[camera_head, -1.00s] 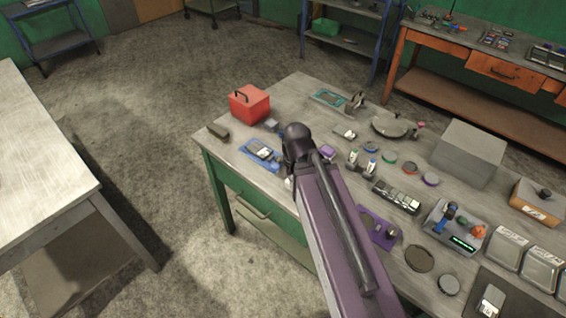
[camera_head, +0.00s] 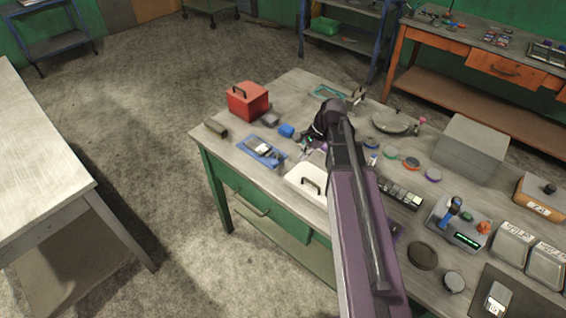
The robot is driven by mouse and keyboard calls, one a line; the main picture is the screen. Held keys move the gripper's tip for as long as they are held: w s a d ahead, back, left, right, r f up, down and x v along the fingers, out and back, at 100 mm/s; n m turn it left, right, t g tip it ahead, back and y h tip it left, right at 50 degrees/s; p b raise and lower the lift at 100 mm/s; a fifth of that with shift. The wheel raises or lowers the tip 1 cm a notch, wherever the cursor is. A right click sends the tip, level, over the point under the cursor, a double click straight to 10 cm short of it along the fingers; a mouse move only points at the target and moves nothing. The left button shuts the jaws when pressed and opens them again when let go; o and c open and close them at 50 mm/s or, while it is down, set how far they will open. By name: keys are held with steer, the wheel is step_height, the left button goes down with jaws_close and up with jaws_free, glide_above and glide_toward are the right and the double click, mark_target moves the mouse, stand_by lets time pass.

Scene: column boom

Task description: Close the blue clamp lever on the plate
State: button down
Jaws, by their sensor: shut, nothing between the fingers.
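A blue plate (camera_head: 250,146) with a grey and white fitting lies near the table's left front edge. A blue lever (camera_head: 454,207) stands upright on a grey box with a green display at the right. I cannot tell for sure which of these bears the clamp lever. My gripper (camera_head: 306,142) is small and partly hidden by my own arm. It is over the table, to the right of the blue plate, and appears shut and empty. I see no contact with the plate.
A red box (camera_head: 247,101) and a small blue object (camera_head: 287,131) stand close to the blue plate. A white box with a dark handle (camera_head: 306,184) is at the front edge. A grey block (camera_head: 470,148) stands at the right. The left table (camera_head: 40,180) is bare.

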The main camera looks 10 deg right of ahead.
steer(key=w+d+m+t+y+b, duration=0.1)
steer(key=w+d+m+y, duration=0.1)
steer(key=w+d+m, duration=0.3)
steer(key=shift+d+r+m+y, duration=0.3)
steer(key=shift+r+m+y, duration=0.1)
steer(key=shift+m, duration=0.7)
steer(key=shift+a+f+b, duration=0.1)
steer(key=shift+f+b, duration=0.1)
steer(key=shift+b, duration=0.2)
steer(key=b+x, duration=0.7)
steer(key=x, duration=0.2)
steer(key=shift+a+f, duration=0.15)
steer(key=shift+f, duration=0.2)
steer(key=shift+w+a+f+b, duration=0.1)
steer(key=shift+w+a+b, duration=0.15)
steer(key=shift+a, duration=0.75)
steer(key=shift+w+a+f+b, duration=0.1)
steer(key=shift+a+b, duration=0.1)
steer(key=shift+a, duration=0.8)
steer(key=shift+d, duration=0.15)
steer(key=shift+a+m, duration=0.2)
steer(key=shift+m, duration=0.1)
